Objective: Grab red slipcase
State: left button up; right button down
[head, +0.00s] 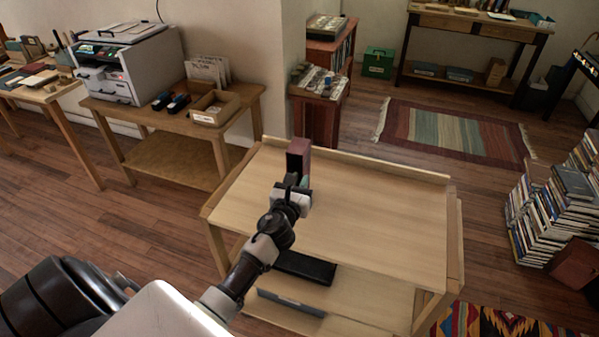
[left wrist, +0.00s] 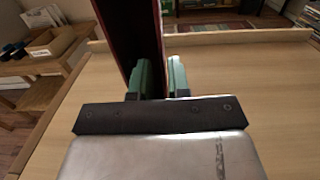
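The red slipcase (head: 298,158) is a dark red upright block at the far left part of the wooden cart's top (head: 370,210). In the left wrist view the slipcase (left wrist: 128,30) rises tall between the teal fingers. My left gripper (head: 297,183) reaches over the cart from the front. In the left wrist view its fingers (left wrist: 160,78) lie close along both sides of the slipcase, shut on it. The slipcase's lower end is hidden by the gripper, so I cannot tell whether it touches the cart top. My right gripper is not in view.
The rest of the cart top is bare. Its lower shelf holds a black case (head: 305,267) and a grey flat item (head: 290,302). A side table (head: 150,115) with a printer (head: 128,62) stands left. Book stacks (head: 560,205) stand on the floor at right.

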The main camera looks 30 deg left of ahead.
aim_at(307, 169)
pick_arm(q)
jog(key=x, duration=0.5)
jog(key=shift+w+d+r, duration=0.15)
jog(key=shift+r, duration=0.05)
grip_shut()
